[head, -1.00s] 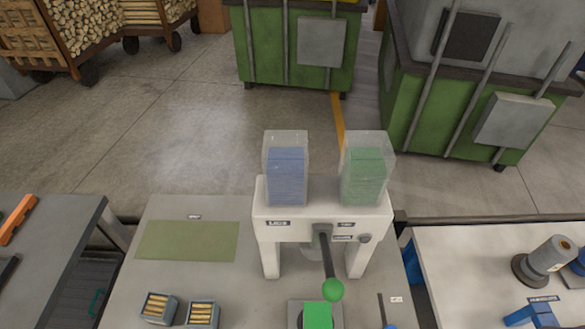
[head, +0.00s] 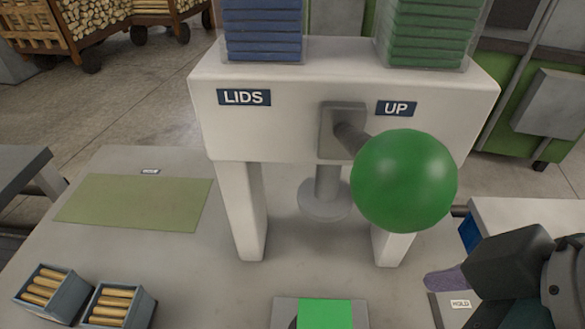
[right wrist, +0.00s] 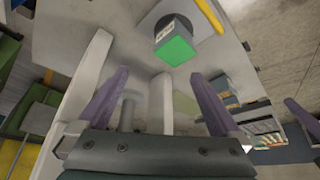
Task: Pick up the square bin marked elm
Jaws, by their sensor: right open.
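Two open grey-blue bins, a left one (head: 38,312) and a right one (head: 108,322), hold wooden dowels at the lower left of the head view. Bins with dowels also show at the right of the right wrist view (right wrist: 238,90). I cannot read an elm mark on any of them. A small box with a green top (head: 326,313) stands at the front; the right wrist view shows a pale label on its side (right wrist: 171,28), too small to read. My right gripper (head: 447,283) is open and empty, right of this box; its purple fingers show in the wrist view (right wrist: 159,77).
A white lid stand (head: 300,105), marked LIDS and UP, holds blue and green stacks. Its lever's green knob (head: 405,180) juts forward. A green mat (head: 135,202) lies bare at left. A purple piece (right wrist: 303,113) shows at the wrist view's right edge, unclear.

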